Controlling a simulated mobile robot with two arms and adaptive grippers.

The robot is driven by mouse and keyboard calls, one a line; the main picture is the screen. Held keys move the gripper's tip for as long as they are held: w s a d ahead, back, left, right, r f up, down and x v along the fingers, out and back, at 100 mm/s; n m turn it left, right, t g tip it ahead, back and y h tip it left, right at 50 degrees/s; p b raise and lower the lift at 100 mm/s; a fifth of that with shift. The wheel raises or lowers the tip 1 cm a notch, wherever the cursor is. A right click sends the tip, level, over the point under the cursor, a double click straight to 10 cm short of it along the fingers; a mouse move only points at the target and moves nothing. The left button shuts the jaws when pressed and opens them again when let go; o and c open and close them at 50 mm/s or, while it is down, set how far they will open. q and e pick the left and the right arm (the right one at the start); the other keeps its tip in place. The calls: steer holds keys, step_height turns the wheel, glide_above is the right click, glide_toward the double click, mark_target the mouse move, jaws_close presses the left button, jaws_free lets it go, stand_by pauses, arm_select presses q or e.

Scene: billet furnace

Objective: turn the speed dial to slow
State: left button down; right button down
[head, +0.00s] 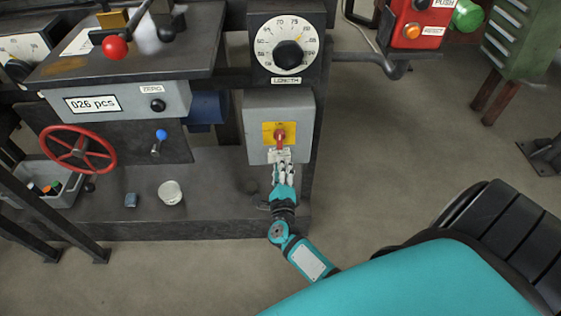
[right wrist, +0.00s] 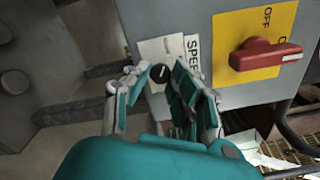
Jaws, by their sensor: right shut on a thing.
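The speed dial (right wrist: 160,73) is a small black knob with a pale pointer line, seen between the fingertips in the right wrist view. It sits by a white plate lettered SPE... (right wrist: 192,48) on a grey box (head: 297,106). My right gripper (head: 283,166) is at the lower front of this box, and its fingers (right wrist: 164,82) are shut around the dial. The fingers hide the dial in the head view and cover part of its plate in the wrist view. I cannot read which setting the pointer is on. My left gripper is not in view.
A red rotary switch (head: 279,137) on a yellow plate is just above my right gripper. It also shows in the right wrist view (right wrist: 265,54). A white length dial (head: 288,52) is above the box. A red handwheel (head: 79,149) is at left. Open floor lies to the right.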

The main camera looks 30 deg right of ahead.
steer(key=c, duration=1.1)
jaws_free()
steer(key=shift+c, duration=0.2)
steer(key=v, duration=1.2)
